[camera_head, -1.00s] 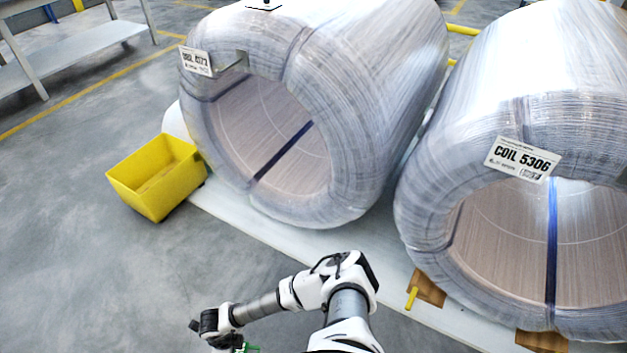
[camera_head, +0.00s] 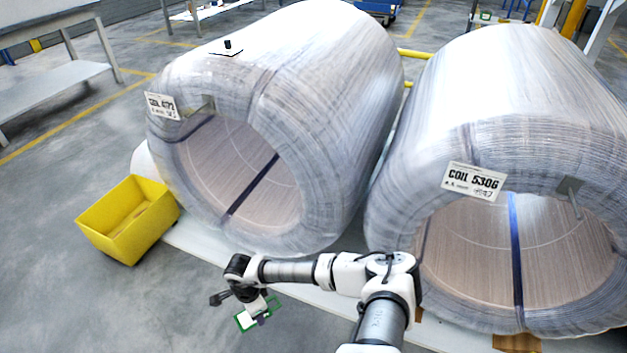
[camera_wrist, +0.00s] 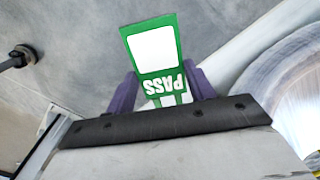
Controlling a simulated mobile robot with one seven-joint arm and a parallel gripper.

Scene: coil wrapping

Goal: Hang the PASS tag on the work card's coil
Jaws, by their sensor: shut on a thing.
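My gripper (camera_head: 260,314) is shut on the green PASS tag (camera_head: 244,320), low in front of the left coil. In the wrist view the tag (camera_wrist: 155,50), with a white square and upside-down lettering, stands between two purple fingers. The left wrapped coil (camera_head: 330,110) has a label (camera_head: 162,106) whose number is hard to read and a metal peg (camera_head: 205,106) at its upper rim. The right wrapped coil (camera_head: 500,100) has a label reading COIL 5306 (camera_head: 474,181) and a peg (camera_head: 572,193) on its rim. I see no readable work card.
A yellow bin (camera_head: 128,220) stands on the floor left of the left coil. A small flat card with a black knob (camera_head: 227,49) lies on that coil's top. A grey table (camera_head: 50,80) is at upper left. Floor in front of the bin is clear.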

